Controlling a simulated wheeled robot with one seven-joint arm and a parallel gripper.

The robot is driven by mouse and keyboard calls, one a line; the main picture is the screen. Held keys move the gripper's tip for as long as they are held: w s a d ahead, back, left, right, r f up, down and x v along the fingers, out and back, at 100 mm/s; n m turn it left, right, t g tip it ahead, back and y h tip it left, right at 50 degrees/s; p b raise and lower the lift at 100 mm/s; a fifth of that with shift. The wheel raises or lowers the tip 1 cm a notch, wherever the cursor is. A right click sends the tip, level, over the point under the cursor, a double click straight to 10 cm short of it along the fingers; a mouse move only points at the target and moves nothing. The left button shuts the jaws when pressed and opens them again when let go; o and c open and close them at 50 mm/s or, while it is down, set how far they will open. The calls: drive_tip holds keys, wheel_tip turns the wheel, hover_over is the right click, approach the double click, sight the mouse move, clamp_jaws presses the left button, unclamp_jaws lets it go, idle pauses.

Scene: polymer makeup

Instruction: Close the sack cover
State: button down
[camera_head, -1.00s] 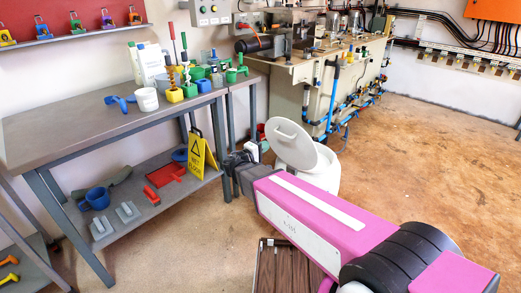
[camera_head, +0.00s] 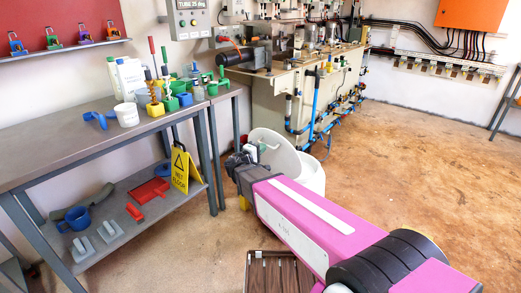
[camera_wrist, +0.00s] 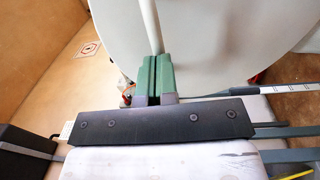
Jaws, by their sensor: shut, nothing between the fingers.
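The cover is a round white lid (camera_head: 284,158) standing tilted up at a white bin-like container (camera_head: 314,178). In the wrist view the lid (camera_wrist: 225,50) fills much of the upper picture as a pale disc. My gripper (camera_head: 262,149) is at the lid's face in the head view. In the wrist view its green fingers (camera_wrist: 155,72) are pressed together with nothing between them. A pale bar (camera_wrist: 143,25) runs upward just beyond the fingertips in front of the lid; I cannot tell whether they touch it. My arm hides the container's lower part.
A grey workbench (camera_head: 55,140) with bottles and tools stands left. A yellow wet-floor sign (camera_head: 181,170) stands by its lower shelf. A machine with blue pipes (camera_head: 300,95) is behind the container. A brown slatted crate (camera_head: 275,272) lies below my arm. Floor at right is clear.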

drive_tip(key=shift+w+r, duration=0.1)
drive_tip(key=w+d+g+y, duration=0.75)
drive_tip(key=w+d, duration=0.75)
drive_tip(key=w, duration=0.5)
drive_tip(key=w+d+f+g+y, duration=0.2)
drive_tip(key=w+d+f+g, duration=0.2)
drive_tip(key=f, duration=0.6)
drive_tip(key=w+d+f+g+y, duration=0.3)
drive_tip(key=w+d+f+g, duration=0.2)
drive_tip(key=w+f, duration=0.3)
drive_tip(key=shift+d+f+y, duration=0.35)
drive_tip(key=shift+d+f, duration=0.3)
drive_tip(key=shift+f, duration=0.3)
drive_tip(key=shift+f, duration=0.15)
